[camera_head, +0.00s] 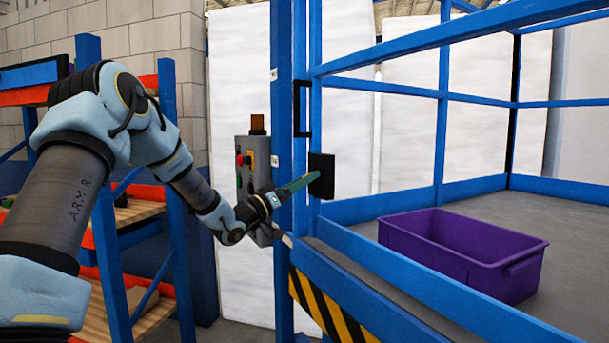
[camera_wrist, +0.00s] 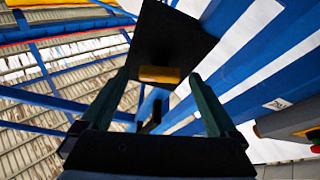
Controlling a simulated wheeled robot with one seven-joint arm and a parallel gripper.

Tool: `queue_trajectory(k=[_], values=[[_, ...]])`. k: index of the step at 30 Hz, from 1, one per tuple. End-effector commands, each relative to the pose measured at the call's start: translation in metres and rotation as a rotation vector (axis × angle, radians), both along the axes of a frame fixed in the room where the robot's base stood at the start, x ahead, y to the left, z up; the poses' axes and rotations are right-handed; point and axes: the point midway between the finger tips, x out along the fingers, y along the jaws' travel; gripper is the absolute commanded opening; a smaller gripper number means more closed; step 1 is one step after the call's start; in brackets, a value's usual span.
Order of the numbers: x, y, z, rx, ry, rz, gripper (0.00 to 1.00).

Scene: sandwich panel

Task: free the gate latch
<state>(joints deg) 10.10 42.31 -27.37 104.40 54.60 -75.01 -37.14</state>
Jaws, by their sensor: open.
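The gate latch shows in the head view as a black box (camera_head: 321,176) on the blue gate frame (camera_head: 315,110). In the wrist view it is a dark plate (camera_wrist: 172,32) with a small yellow piece (camera_wrist: 160,75) at its lower edge. My gripper (camera_head: 308,180) reaches in from the left, its green fingers close to the black box. In the wrist view my gripper (camera_wrist: 159,82) is open, with one finger on each side of the yellow piece. I cannot tell whether the fingers touch the latch. The yellow piece is hidden in the head view.
A black handle (camera_head: 296,109) is above the latch. A grey control box (camera_head: 253,160) with buttons stands behind my gripper. A purple crate (camera_head: 455,250) sits inside the blue railing. A shelf rack (camera_head: 168,200) stands at left. A black-and-yellow striped panel (camera_head: 325,308) is below.

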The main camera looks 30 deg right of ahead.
Motion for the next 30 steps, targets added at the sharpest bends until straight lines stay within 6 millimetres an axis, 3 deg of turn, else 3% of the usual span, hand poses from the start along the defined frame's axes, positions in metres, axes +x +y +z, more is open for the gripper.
queue_trajectory(k=[12, 30], values=[[0.0014, -0.0090, 0.0029, 0.000, 0.001, 0.001, 0.95], [0.0014, -0.0086, 0.0030, 0.000, 0.000, 0.001, 0.29]])
